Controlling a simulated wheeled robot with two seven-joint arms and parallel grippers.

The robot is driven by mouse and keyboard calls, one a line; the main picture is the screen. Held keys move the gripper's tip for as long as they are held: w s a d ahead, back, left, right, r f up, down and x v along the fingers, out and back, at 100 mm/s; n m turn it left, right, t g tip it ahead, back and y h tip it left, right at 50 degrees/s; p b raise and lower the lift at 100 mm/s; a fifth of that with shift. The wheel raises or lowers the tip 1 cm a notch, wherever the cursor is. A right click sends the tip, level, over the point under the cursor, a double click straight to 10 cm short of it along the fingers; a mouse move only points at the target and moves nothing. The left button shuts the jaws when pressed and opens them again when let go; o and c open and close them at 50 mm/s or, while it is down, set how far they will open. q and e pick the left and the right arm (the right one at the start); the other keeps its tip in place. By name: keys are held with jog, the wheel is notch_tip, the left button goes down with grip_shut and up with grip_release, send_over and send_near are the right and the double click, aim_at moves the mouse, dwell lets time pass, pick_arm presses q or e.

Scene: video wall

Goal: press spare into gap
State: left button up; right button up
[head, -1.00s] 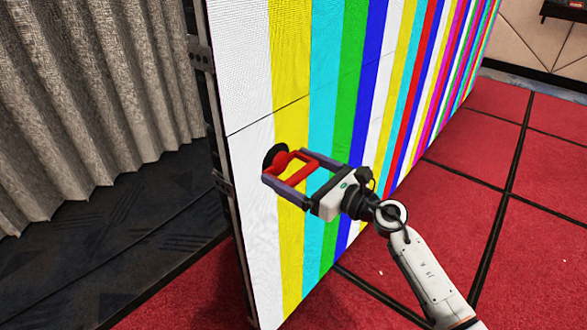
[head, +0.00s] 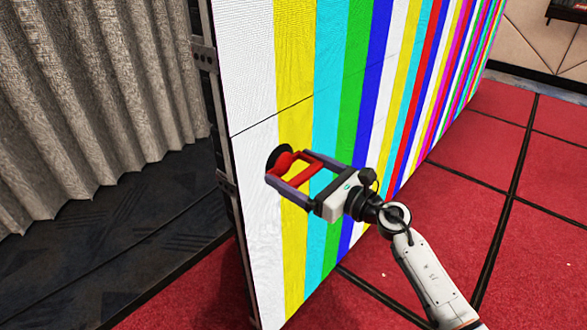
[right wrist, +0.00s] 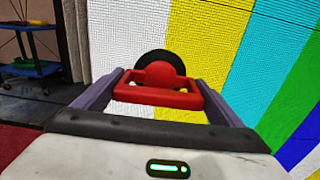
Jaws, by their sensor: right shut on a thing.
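My right gripper (head: 284,168) is shut on a red handle (head: 313,174) with a round black suction cup (head: 281,156) at its front. In the right wrist view the fingers grip the red handle (right wrist: 158,97) from both sides, and the black cup (right wrist: 161,62) faces the video wall (right wrist: 208,40). The cup is at or very close to the wall's face; I cannot tell if it touches. The video wall (head: 262,205) shows upright colour bars with a thin dark seam. I see no open gap in it, and a separate spare cannot be told apart. My left gripper is not in view.
A grey pleated curtain (head: 85,100) hangs left of the wall's edge, over dark flooring (head: 90,245). Red carpet tiles (head: 470,195) lie clear at right. A blue cart (right wrist: 30,68) stands at far left in the right wrist view.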

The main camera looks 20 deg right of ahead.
jog(key=shift+w+r, duration=0.1)
jog(key=shift+r, duration=0.25)
jog(key=shift+d+f, duration=0.1)
jog(key=shift+s, duration=0.3)
jog(key=shift+v, duration=0.75)
jog(key=shift+d+f, duration=0.1)
jog(key=shift+f, duration=0.05)
jog(key=shift+s+d, duration=0.2)
jog(key=shift+s, duration=0.15)
jog(key=shift+v, duration=2.55)
